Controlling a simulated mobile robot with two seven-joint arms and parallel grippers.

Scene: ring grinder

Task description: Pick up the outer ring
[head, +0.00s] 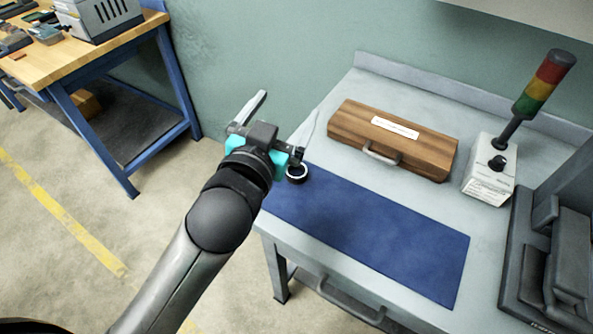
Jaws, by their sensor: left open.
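The outer ring (297,180) is a small dark ring with a pale inner edge. It stands at the left end of the blue mat (370,232) on the grey table, partly behind my left gripper's body. My left gripper (284,118) is open, with its two pale fingers spread wide and pointing away from me. The right finger reaches over the table's left edge near the ring, and the left finger is out over the floor side. Nothing shows between the fingers. My right gripper is not in view.
A wooden case (430,152) with a handle lies behind the mat. A signal light (541,88) on a white box stands at the back right, and a dark machine (560,262) stands at the right. A workbench (90,62) is at the upper left. Most of the mat is clear.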

